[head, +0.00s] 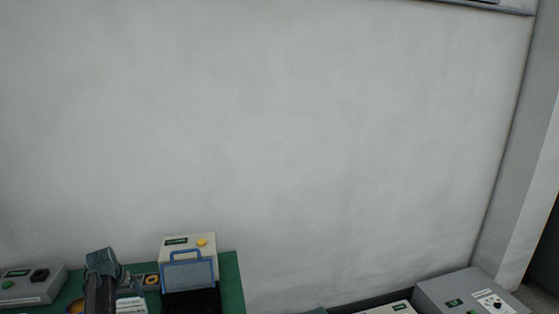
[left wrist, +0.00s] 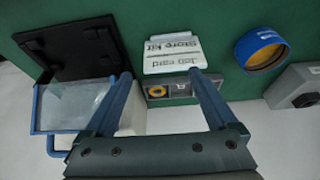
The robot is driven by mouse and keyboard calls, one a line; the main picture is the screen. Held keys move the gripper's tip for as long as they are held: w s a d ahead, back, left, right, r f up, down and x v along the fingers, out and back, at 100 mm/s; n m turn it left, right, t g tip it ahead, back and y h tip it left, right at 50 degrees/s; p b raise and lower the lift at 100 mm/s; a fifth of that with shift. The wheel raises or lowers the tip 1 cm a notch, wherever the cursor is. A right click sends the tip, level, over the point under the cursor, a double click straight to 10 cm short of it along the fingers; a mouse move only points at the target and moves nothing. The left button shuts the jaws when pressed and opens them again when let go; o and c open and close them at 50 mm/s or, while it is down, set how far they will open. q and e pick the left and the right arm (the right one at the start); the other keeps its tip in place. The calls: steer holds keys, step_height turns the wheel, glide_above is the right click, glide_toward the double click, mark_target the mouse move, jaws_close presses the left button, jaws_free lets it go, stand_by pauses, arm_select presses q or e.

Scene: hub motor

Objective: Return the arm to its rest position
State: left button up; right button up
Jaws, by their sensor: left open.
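My left arm comes up from the bottom edge of the head view, with my left gripper (head: 103,265) low at the left over the green bench. In the left wrist view the two blue fingers of my left gripper (left wrist: 158,80) are spread wide with nothing between their tips. Past the tips lie a white card reading "Store kit" and "Job card" (left wrist: 172,52) and a small grey unit with a yellow ring (left wrist: 160,91). My right gripper is in neither view.
A blue-framed case (head: 188,273) with a black lid (left wrist: 75,48) stands by a cream box (head: 205,241) on the green bench (head: 230,280). A blue cylinder (left wrist: 262,47) and a grey box (left wrist: 297,88) are at the right in the left wrist view. A bare wall fills most of the head view.

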arm_select(q)
steer(key=s+d+f+m+g+h, duration=0.1)
steer(key=s+d+m, duration=0.15)
steer(key=d, duration=1.15)
steer(key=s+d+m+g, duration=0.1)
steer(key=s+d, duration=0.2)
steer(key=d, duration=1.2)
steer(key=s+d+m+g+y, duration=0.1)
steer(key=s+d+m+g, duration=0.1)
steer(key=s+d, duration=1.5)
steer(key=shift+d+f+m, duration=0.2)
steer(key=shift+d+m, duration=0.55)
steer(key=shift+d, duration=0.4)
